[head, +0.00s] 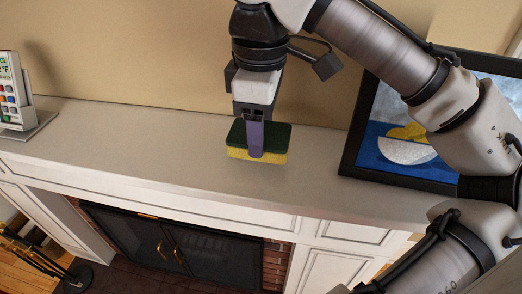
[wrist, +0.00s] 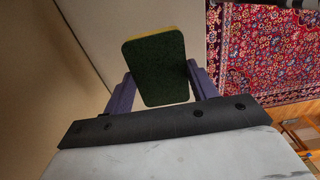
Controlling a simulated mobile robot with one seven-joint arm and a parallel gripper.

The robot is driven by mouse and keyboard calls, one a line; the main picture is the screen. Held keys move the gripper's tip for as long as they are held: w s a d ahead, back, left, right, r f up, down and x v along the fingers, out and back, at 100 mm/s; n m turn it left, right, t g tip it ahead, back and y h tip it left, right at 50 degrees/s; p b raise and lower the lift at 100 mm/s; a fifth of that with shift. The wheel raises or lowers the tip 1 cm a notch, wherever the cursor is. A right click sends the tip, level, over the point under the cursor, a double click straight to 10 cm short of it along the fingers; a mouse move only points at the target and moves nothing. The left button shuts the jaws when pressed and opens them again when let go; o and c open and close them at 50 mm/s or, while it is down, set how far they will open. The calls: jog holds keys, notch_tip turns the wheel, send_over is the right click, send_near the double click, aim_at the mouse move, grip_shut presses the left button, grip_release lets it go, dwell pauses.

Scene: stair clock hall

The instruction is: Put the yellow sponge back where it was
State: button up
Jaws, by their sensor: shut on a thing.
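The yellow sponge (head: 270,155) has a dark green scouring top and shows over the mantel shelf in the head view. My gripper (head: 256,140) points down and is shut on the sponge, with one purple finger across its near side. In the wrist view the sponge (wrist: 157,68) shows its green face between the two purple fingers (wrist: 160,90), with a thin yellow edge at the top. I cannot tell whether the sponge's underside touches the shelf or is just above it.
The pale mantel shelf (head: 130,140) is clear on both sides of the sponge. A framed picture (head: 400,130) leans at the right, partly behind my arm. A fireplace (head: 170,245) lies below; a red rug (wrist: 262,55) shows beyond.

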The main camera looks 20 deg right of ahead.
notch_tip(320, 180, down, 5)
jog(key=b, duration=0.4)
jog(key=shift+r, duration=0.15)
jog(key=shift+s, duration=0.15)
jog(key=shift+c, duration=0.8)
jog(key=o, duration=1.1)
jog(key=shift+o, duration=0.4)
